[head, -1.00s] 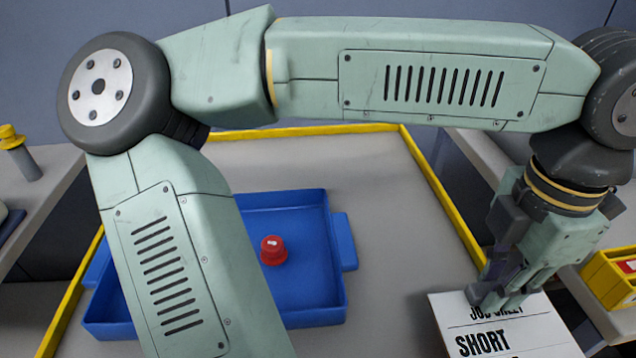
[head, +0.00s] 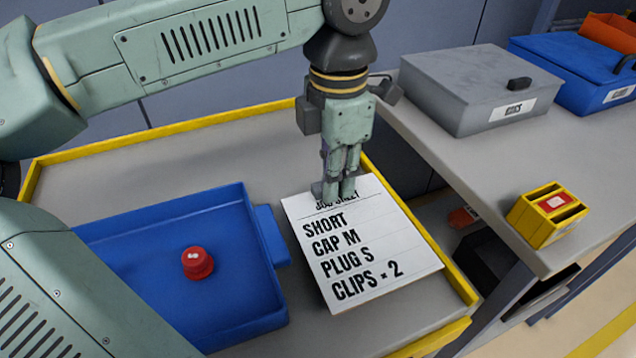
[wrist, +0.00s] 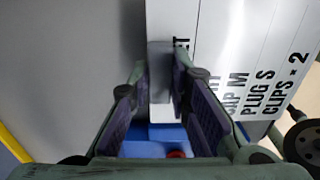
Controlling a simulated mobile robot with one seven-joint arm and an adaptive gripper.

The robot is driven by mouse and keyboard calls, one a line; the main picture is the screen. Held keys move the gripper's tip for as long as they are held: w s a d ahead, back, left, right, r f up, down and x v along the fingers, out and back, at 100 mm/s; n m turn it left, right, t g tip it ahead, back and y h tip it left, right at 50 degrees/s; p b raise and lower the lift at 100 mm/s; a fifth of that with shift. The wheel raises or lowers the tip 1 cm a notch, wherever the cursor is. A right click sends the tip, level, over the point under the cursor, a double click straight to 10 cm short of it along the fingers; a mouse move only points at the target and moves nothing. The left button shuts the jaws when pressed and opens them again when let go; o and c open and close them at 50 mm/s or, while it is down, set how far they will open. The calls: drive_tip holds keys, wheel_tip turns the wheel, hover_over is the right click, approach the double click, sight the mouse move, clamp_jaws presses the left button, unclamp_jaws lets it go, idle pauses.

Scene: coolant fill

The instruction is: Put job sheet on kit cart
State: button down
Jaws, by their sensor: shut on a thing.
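The job sheet (head: 365,250) is a white board with black print: SHORT, CAP M, PLUG S, CLIPS × 2. My gripper (head: 337,190) is shut on its top edge, partly covering the heading. In the wrist view the sheet (wrist: 225,50) shows between and beyond my fingers (wrist: 165,90). The sheet is over the right part of the kit cart (head: 215,142), a grey top with a yellow rim, between the blue tray and the right rim. I cannot tell whether it touches the cart top.
The blue tray (head: 205,325) on the cart holds a red cap (head: 197,263). A bench (head: 440,130) at right carries a grey lidded box (head: 475,85), a blue box (head: 580,75) and a small yellow holder (head: 548,214). Bare cart top shows behind the tray.

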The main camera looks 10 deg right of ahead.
drive_tip(key=shift+w+a+f, duration=0.1)
drive_tip(key=shift+w+a, duration=0.85)
drive_tip(key=shift+w, duration=0.25)
wheel_tip(320, 180, down, 4)
drive_tip(key=shift+s+d+r+b, duration=0.1)
drive_tip(key=shift+r+b, duration=0.15)
drive_tip(key=shift+b, duration=0.95)
drive_tip(key=shift+f, duration=0.25)
drive_tip(key=c, duration=1.5)
unclamp_jaws()
drive_tip(key=shift+r, duration=0.1)
wheel_tip(320, 180, up, 12)
drive_tip(key=shift+r, duration=0.15)
